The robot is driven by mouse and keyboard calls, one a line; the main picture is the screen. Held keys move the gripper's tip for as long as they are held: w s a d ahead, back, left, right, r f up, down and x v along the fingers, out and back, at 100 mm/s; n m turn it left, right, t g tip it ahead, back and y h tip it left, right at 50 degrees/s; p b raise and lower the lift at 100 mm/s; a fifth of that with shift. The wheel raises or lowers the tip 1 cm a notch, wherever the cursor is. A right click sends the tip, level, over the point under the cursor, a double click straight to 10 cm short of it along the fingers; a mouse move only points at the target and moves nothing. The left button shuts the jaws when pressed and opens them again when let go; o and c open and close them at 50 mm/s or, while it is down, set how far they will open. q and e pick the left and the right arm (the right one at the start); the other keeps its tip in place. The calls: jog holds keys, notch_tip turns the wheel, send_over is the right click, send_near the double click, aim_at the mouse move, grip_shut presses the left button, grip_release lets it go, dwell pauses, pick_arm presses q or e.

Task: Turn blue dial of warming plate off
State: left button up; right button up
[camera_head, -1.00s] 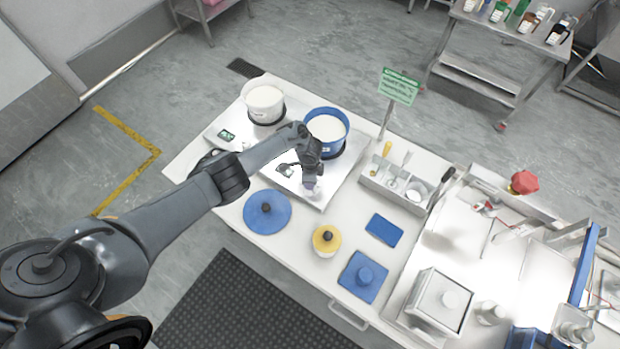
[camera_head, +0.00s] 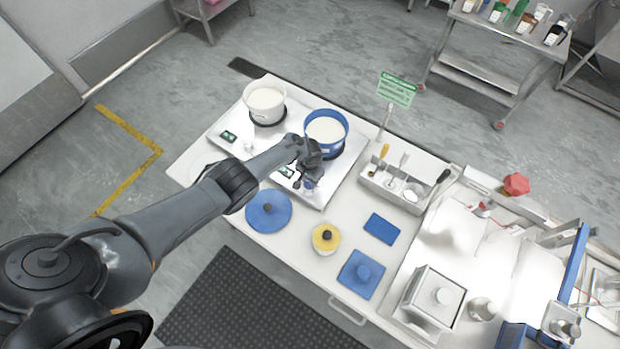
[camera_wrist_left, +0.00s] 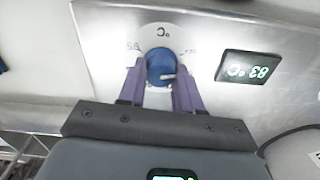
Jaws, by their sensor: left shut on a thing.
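The warming plate (camera_head: 225,147) is a silver unit on the left part of the table, with two round burners and small green displays. In the left wrist view its blue dial (camera_wrist_left: 160,64) sits on a white scale marked °C, with a light pointer mark toward the right. The display (camera_wrist_left: 247,67) beside it reads 83 °C. My left gripper (camera_wrist_left: 162,88) has its purple fingers on both sides of the dial, shut on it. In the head view the left gripper (camera_head: 308,184) is at the plate's front edge, below the blue pot (camera_head: 326,127). My right gripper is not in view.
A white pot (camera_head: 265,103) stands on the other burner. A utensil holder (camera_head: 395,188) stands to the right.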

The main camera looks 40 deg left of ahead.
pick_arm(q)
jog(key=shift+n+p, duration=0.4)
jog(key=shift+n, duration=1.6)
jog(key=o, duration=1)
jog(key=shift+o, duration=0.2)
jog(key=shift+r, duration=0.15)
notch_tip(320, 180, up, 9)
jog(key=p, duration=0.7)
jog(key=shift+r+p, duration=0.7)
jog(key=shift+r, duration=0.1)
